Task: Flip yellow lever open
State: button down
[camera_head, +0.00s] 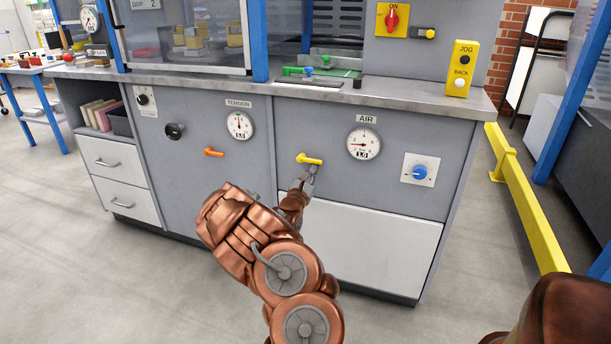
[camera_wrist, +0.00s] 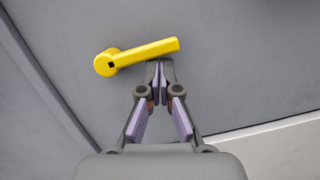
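The yellow lever (camera_head: 310,159) is on the grey cabinet front, below and left of the AIR gauge (camera_head: 364,143). Its round hub is at the left and its handle points right, close to horizontal. In the wrist view the lever (camera_wrist: 145,54) crosses the upper middle, hub at left. My gripper (camera_head: 309,172) is just below the lever's handle. In the wrist view my gripper (camera_wrist: 159,66) has its fingertips together with nothing seen between them. The tips are right under the handle; I cannot tell whether they touch it.
An orange lever (camera_head: 213,152) sits to the left, under the TENSION gauge (camera_head: 240,125). A blue knob (camera_head: 420,172) is to the right. The worktop edge (camera_head: 380,96) overhangs above. A yellow floor rail (camera_head: 525,200) runs along the right. The floor at left is clear.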

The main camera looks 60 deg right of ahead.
jog(key=a+f+p, duration=0.1)
jog(key=a+f, duration=0.5)
jog(key=a, duration=0.3)
jog(key=shift+s+a+f, duration=0.25)
jog(key=shift+s+a, duration=0.05)
jog(key=shift+s, duration=0.15)
dwell(0.3)
